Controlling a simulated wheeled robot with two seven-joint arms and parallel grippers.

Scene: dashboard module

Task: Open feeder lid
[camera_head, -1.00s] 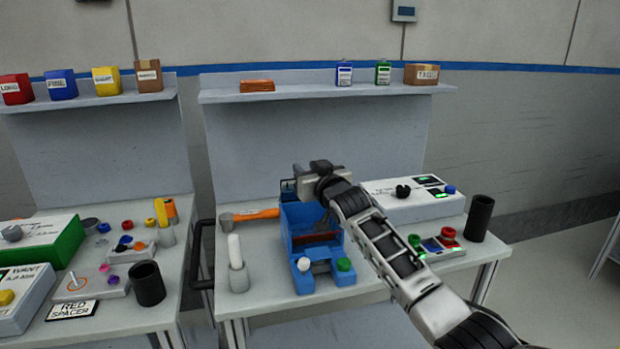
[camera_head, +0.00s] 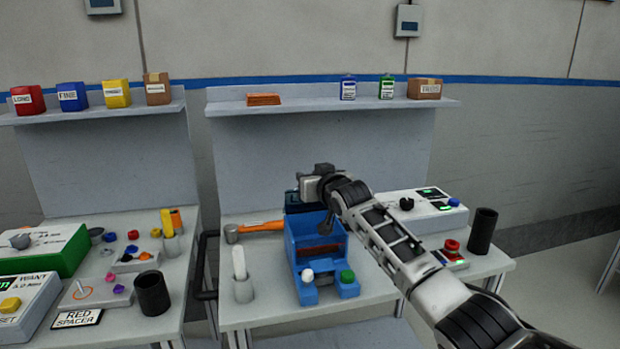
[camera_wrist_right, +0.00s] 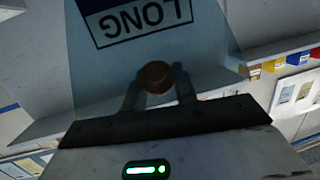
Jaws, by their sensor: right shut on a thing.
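The blue feeder (camera_head: 316,248) stands on the right-hand bench, with a white knob and a green knob at its front. Its translucent blue lid (camera_wrist_right: 110,75), labelled LONG, fills much of the right wrist view. In the head view a dark blue edge of the lid (camera_head: 291,197) shows upright at the back of the feeder, partly behind my gripper. My right gripper (camera_wrist_right: 157,85) is shut on the lid's round brown knob (camera_wrist_right: 155,75). In the head view the right gripper (camera_head: 312,186) is above the feeder's rear. My left gripper is not in view.
An orange-handled hammer (camera_head: 258,227) lies left of the feeder. A grey holder with a white stick (camera_head: 242,285) stands front left. A white control box (camera_head: 425,208) and a black cup (camera_head: 482,232) are to the right. My right arm crosses the bench's right part.

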